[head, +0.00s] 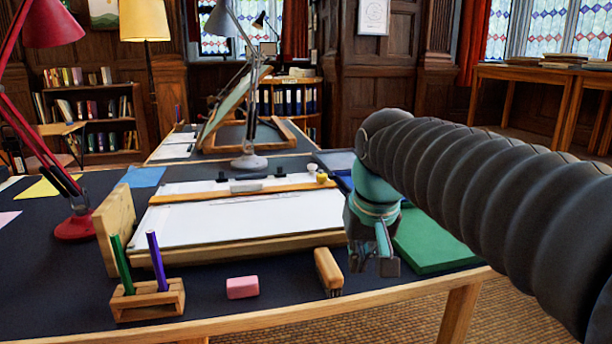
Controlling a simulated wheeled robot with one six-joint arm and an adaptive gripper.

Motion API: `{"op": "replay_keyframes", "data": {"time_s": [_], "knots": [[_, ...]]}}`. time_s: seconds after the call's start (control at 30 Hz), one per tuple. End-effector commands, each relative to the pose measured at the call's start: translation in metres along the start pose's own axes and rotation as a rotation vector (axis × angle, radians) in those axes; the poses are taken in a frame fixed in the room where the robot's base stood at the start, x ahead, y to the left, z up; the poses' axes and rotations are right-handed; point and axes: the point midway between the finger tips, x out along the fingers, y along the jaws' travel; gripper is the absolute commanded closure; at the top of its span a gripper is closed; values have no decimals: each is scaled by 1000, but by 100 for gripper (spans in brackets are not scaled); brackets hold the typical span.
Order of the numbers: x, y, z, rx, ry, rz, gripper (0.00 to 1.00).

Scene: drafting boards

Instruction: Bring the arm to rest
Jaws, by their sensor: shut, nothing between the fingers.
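My arm comes in from the right edge, a dark ribbed sleeve reaching over the desk's right side. My gripper (384,262) hangs from its end, pointing down. It is shut and empty. It hangs at the right end of the drafting board (235,222), in front of a green mat (425,240) in the picture. I cannot tell its exact height above the desk. The arm's end hides the board's right edge and part of the mat.
On the dark desk (200,290) are a pen holder (150,300) with a green and a purple pen, a pink eraser (242,288) and a wooden brush (328,272). A red lamp (75,227) stands left. A grey lamp (249,161) stands behind the board.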

Motion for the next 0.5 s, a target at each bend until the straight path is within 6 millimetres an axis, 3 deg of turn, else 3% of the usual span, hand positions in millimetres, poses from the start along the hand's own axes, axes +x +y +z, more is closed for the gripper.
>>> {"op": "replay_keyframes", "data": {"time_s": [0.03, 0.3, 0.5], "knots": [[1, 10, 19, 11, 18, 5, 100], [30, 46, 112, 49, 115, 35, 100], [56, 60, 162, 67, 165, 57, 100]]}}
